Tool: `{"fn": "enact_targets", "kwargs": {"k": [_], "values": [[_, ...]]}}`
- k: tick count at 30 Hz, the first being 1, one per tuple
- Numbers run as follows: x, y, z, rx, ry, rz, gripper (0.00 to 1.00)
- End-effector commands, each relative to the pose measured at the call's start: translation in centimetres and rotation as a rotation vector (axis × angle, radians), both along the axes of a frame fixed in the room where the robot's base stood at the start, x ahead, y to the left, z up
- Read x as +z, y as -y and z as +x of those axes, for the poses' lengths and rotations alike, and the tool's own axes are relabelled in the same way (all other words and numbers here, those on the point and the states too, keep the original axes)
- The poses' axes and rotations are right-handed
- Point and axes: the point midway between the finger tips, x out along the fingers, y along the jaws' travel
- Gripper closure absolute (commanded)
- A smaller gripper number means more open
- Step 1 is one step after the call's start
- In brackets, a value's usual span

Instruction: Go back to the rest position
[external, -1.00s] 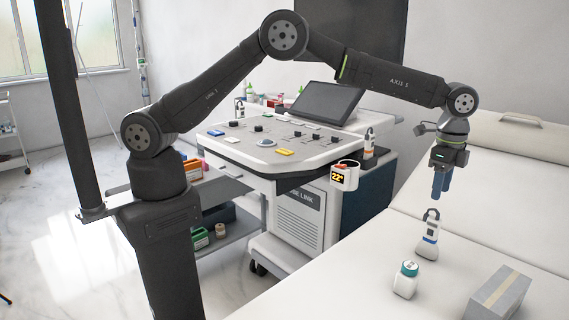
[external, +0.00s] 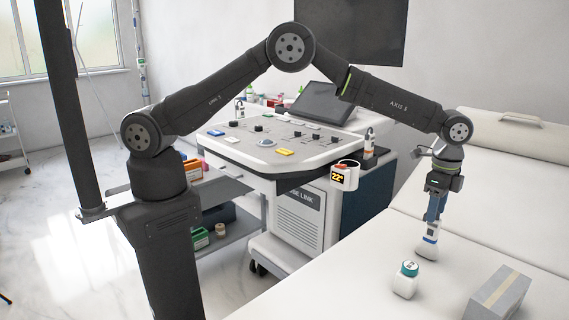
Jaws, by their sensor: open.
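My gripper (external: 434,217) points down over the bed at the right, with its blue fingers open. A white and blue ultrasound probe (external: 428,246) stands upright on the bed directly below it. The fingers reach down to the upper part of the probe and cover its top; I cannot tell whether they touch it. My arm stretches from its base at the left across to the bed.
A white bottle with a teal cap (external: 406,281) and a grey box (external: 497,298) are on the bed (external: 340,284) near the probe. The ultrasound cart (external: 301,207) stands beside the bed, with a cup-like holder (external: 344,175) at its corner. The bed's far part is clear.

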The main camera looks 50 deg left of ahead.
Motion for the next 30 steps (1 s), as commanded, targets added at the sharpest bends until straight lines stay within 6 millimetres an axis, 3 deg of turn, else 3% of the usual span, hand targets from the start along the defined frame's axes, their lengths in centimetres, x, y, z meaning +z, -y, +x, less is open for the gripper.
{"fn": "enact_targets", "kwargs": {"k": [10,18,30], "values": [[-0.3,0.0,0.0,0.000,0.000,0.000,0.56],[-3.3,0.0,0.0,-0.001,0.000,-0.001,0.56],[5.3,0.0,0.1,0.000,0.002,-0.003,0.56]]}}
